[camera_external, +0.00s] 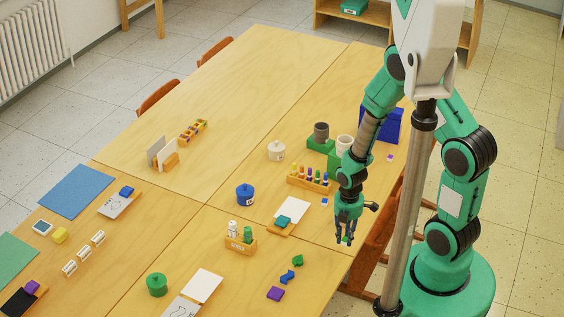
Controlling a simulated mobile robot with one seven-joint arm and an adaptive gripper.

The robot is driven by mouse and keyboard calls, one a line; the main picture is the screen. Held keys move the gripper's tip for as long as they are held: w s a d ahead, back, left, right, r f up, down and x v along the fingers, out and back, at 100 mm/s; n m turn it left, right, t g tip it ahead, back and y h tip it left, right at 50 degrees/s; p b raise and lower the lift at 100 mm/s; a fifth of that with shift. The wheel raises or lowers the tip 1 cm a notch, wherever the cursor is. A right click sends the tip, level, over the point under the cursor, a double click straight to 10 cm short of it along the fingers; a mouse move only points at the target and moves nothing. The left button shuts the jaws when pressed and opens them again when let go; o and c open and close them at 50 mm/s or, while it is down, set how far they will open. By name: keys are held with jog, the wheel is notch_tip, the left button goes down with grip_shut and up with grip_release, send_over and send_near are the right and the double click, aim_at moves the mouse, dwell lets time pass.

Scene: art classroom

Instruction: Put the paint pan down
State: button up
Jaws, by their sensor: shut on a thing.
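My gripper (346,236) points down over the right edge of the table (318,222), near its front right part. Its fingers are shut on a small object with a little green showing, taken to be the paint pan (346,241). The fingers hide most of it, and I cannot tell whether it touches the table. Two similar small squares lie loose on the table: a blue one (324,201) left of my wrist, and a purple one (390,157) further back.
A wooden rack of colored bottles (308,185) stands behind my gripper. White paper with a teal block (284,222) lies to the left. Blue (288,276), green (298,260) and purple (275,293) pieces lie in front. A brown chair (372,245) stands close on the right.

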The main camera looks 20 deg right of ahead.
aim_at(345, 239)
jog(key=shift+r, duration=0.1)
dwell(0.7)
notch_tip(345, 239, up, 11)
jog(key=w+a+r+p, duration=0.1)
jog(key=w+a, duration=0.7)
jog(key=a, duration=0.4)
jog(key=w+a+r+p, duration=0.1)
jog(key=w+a+r, duration=0.1)
jog(key=w+a, duration=0.75)
jog(key=w+a+f+p, duration=0.1)
jog(key=a+f, duration=0.1)
jog(key=a, duration=1.1)
jog(key=w+a+f+p, duration=0.1)
jog(key=w+a, duration=0.1)
jog(key=a, duration=1.2)
jog(key=f, duration=1)
jog(key=shift+s+d+f, duration=0.1)
jog(key=shift+d+f, duration=0.15)
jog(key=shift+f, duration=0.25)
jog(key=shift+a, duration=0.1)
